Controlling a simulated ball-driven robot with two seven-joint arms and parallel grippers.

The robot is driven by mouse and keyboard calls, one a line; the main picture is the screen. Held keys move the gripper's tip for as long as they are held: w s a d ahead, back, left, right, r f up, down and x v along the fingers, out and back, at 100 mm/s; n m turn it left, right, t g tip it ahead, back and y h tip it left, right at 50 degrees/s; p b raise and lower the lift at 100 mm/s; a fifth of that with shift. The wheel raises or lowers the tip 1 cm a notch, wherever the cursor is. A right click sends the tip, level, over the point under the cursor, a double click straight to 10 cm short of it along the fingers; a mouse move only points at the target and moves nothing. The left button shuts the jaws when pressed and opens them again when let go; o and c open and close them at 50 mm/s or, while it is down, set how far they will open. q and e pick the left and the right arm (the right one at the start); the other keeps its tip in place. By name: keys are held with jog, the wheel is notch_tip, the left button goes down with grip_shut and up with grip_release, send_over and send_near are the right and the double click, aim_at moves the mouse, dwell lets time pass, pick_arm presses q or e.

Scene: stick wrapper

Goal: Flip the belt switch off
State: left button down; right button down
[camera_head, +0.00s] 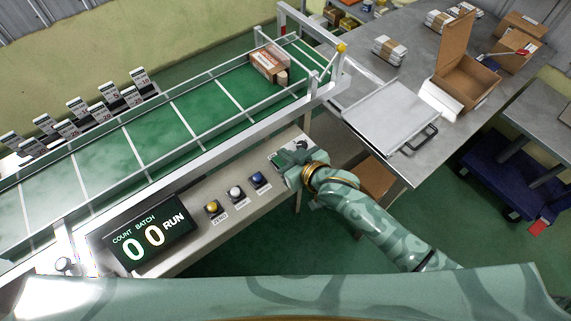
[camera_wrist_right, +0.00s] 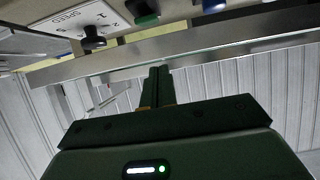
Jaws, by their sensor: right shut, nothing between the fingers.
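My right gripper (camera_head: 289,168) is over the right end of the beige control ledge, at a small white-labelled panel (camera_head: 283,158) that it partly covers. In the right wrist view its two dark fingers (camera_wrist_right: 158,74) are shut together with nothing between them. Beyond the fingertips, that view shows a white plate marked SPEED with a black knob (camera_wrist_right: 93,38), a green control piece (camera_wrist_right: 146,19) and a dark one (camera_wrist_right: 212,5). I cannot tell which piece is the belt switch, and no touch shows. The display (camera_head: 147,236) reads COUNT 0, BATCH 0 and RUN. My left gripper is not in view.
Yellow (camera_head: 212,207), white (camera_head: 235,193) and blue (camera_head: 257,180) buttons line the ledge. Behind it runs the green conveyor (camera_head: 145,133) with metal rails; a wrapped package (camera_head: 268,65) lies near its far end. A steel table (camera_head: 400,85) with boxes stands at right.

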aim_at(275, 158)
jog(key=shift+f+x, duration=0.2)
jog(key=shift+x, duration=0.8)
jog(key=shift+s+d+f+b, duration=0.15)
jog(key=shift+s+f+b, duration=0.1)
jog(key=shift+f, duration=0.35)
jog(key=shift+s+d+f+b, duration=0.2)
jog(key=shift+f, duration=0.4)
jog(key=shift+s+d+f, duration=0.1)
jog(key=shift+s+f, duration=0.05)
jog(key=shift+f, duration=0.3)
jog(key=f+b, duration=0.1)
jog(key=b, duration=0.1)
jog(key=f+t+b, duration=0.1)
jog(key=b, duration=0.1)
jog(key=shift+s+d+f+y, duration=0.15)
jog(key=shift+s+f+y, duration=0.1)
jog(key=shift+y, duration=0.15)
jog(key=shift+r+p, duration=0.45)
jog(key=shift+r, duration=0.25)
jog(key=shift+w+r+p, duration=0.1)
jog(key=shift+r+p, duration=0.7)
jog(key=shift+p, duration=0.2)
